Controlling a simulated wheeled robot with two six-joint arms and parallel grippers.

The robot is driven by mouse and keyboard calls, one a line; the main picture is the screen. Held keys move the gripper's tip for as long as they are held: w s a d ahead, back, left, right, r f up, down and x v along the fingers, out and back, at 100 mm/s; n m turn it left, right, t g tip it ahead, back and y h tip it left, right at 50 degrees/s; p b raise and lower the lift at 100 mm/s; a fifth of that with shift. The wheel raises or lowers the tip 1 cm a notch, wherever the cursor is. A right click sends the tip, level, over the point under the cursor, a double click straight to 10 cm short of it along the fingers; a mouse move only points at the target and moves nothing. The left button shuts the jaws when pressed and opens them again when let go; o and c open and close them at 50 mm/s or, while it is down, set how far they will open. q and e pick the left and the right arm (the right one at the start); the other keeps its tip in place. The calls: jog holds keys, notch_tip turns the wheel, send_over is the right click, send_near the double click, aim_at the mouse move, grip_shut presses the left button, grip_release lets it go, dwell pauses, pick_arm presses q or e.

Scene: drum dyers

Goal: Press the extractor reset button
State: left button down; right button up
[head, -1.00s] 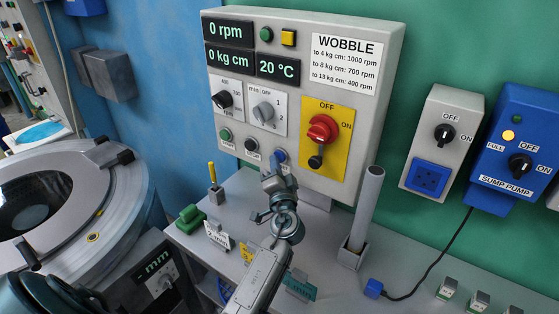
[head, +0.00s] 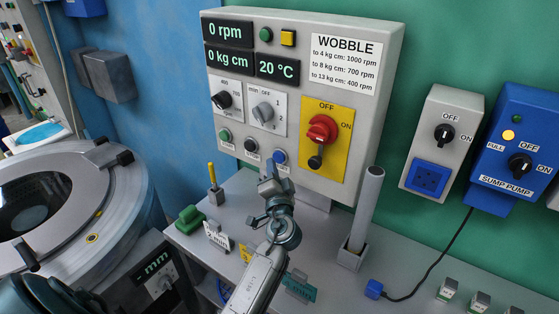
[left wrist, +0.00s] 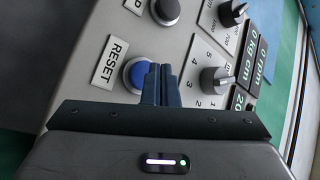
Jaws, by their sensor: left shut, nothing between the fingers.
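The blue round reset button (head: 279,157) is on the lower front of the grey control panel (head: 385,60). In the left wrist view the button (left wrist: 135,76) sits beside its RESET label (left wrist: 110,60). My left gripper (head: 268,181) is shut and empty, just below and a little left of the button in the head view. In the left wrist view its closed dark fingers (left wrist: 162,74) overlap the button's right edge. I cannot tell whether they touch it.
A black round button (left wrist: 166,10) and a grey knob (left wrist: 217,80) are close to the fingers. A red rotary switch (head: 322,129) is to the right. A grey upright tube (head: 367,205) stands on the bench, and a yellow-topped holder (head: 213,180) stands left of my gripper.

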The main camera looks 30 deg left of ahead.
pick_arm(q)
jog(key=s, duration=0.5)
jog(key=shift+a, duration=0.2)
dwell(0.8)
